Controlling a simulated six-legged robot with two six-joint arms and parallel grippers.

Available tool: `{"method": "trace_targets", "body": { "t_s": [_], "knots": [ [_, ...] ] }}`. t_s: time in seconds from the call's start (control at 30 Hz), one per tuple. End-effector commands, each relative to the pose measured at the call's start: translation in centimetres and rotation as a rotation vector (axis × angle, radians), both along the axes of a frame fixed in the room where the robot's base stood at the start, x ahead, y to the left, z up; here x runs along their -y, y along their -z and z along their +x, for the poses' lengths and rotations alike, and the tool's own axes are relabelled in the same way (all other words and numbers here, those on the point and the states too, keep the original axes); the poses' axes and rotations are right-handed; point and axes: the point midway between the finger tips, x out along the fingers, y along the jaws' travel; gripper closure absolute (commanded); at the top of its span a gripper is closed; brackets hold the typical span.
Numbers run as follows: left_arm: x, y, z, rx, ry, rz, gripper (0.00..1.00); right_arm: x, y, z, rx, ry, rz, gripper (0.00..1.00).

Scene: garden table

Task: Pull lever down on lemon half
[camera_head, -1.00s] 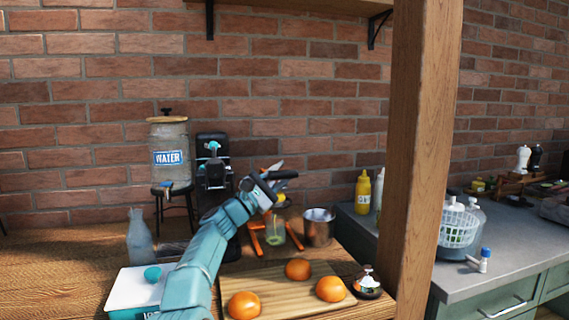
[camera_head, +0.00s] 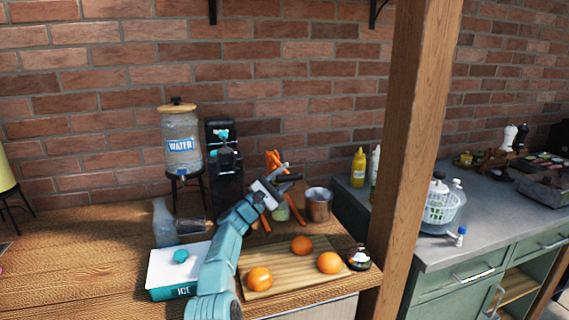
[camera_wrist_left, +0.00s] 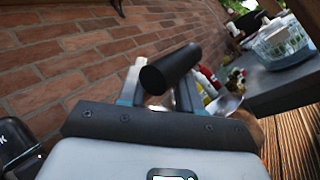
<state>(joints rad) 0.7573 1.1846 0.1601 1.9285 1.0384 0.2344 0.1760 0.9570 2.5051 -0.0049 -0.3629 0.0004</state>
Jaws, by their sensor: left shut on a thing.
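An orange juice press (camera_head: 272,160) stands on the wooden table in front of the brick wall, partly hidden by my arm. A cup with green content (camera_head: 281,213) stands at its base. My left gripper (camera_head: 268,190) is in front of the press, shut on the black lever handle (camera_head: 292,177). In the left wrist view the dark round handle (camera_wrist_left: 171,69) lies between the fingers (camera_wrist_left: 160,92). The lemon half cannot be made out; the pressing part is hidden behind the gripper. My right gripper is not in view.
A metal cup (camera_head: 318,205) stands right of the press. A cutting board (camera_head: 285,279) with three oranges (camera_head: 302,245) is in front. An ice box (camera_head: 178,270), a glass bottle (camera_head: 163,222), a water dispenser (camera_head: 181,143) and a black machine (camera_head: 222,165) stand left. A wooden post (camera_head: 405,150) rises right.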

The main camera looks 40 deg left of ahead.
Motion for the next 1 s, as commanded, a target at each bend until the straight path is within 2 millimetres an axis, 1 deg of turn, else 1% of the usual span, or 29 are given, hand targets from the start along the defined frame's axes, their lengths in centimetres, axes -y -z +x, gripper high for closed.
{"method": "trace_targets", "body": {
  "t_s": [0.03,0.1,0.2,0.3,0.4,0.67,0.7,0.73,1.0],
  "knots": [
    [0.08,0.71,0.17,-0.007,0.006,-0.004,1.0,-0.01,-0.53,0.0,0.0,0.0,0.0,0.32],
    [0.14,0.96,0.19,-0.003,0.007,0.002,1.0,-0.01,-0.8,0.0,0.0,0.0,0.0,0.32],
    [0.2,1.04,0.12,0.003,0.007,0.01,1.0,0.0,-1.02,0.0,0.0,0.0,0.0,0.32],
    [0.31,0.66,-0.19,0.014,0.003,0.02,1.0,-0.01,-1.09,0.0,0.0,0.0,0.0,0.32],
    [0.25,1.23,0.07,0.006,0.007,0.017,1.0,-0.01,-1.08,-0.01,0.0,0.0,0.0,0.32],
    [0.26,1.53,0.13,0.0,0.012,0.011,1.0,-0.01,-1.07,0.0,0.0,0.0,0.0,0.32],
    [0.23,1.49,0.08,0.0,0.011,0.012,0.64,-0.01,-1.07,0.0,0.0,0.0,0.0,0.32],
    [0.23,1.47,0.07,0.002,0.011,0.013,0.59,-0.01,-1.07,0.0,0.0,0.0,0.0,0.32],
    [0.19,1.48,0.07,0.001,0.009,0.013,0.59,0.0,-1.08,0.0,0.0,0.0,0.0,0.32]
  ]
}}
